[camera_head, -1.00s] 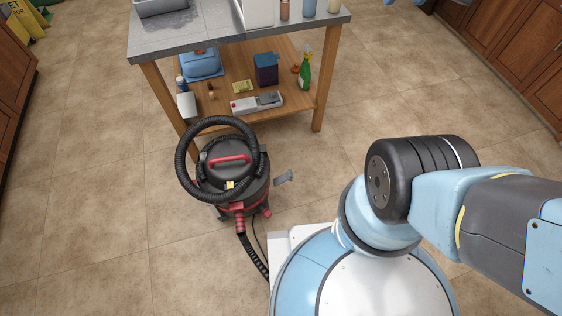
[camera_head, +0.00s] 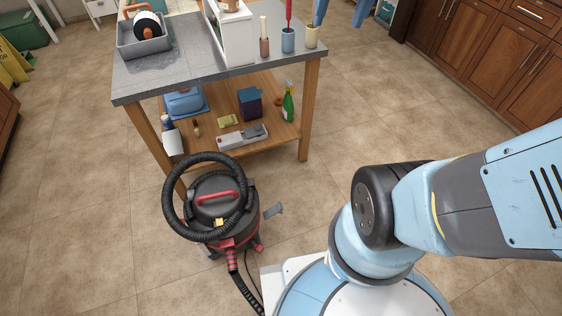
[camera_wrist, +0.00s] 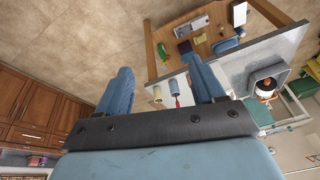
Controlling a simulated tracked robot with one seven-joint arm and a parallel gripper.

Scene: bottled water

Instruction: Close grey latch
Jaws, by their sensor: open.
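A black and red canister vacuum (camera_head: 225,222) stands on the floor in front of the workbench, with its hose looped over its top. A small yellow piece (camera_head: 219,222) sits on the vacuum's lid. My gripper (camera_wrist: 158,68) shows in the wrist view with its two blue fingers wide apart and nothing between them. It is up near the workbench, well away from the latch. The vacuum and latch are not discernible in the wrist view.
The workbench (camera_head: 180,75) has a grey tray (camera_head: 146,46), a white box (camera_head: 232,38) and cups on top. Its lower shelf holds a green spray bottle (camera_head: 288,102) and other items. Wooden cabinets (camera_head: 500,50) line the right. The floor around the vacuum is mostly clear.

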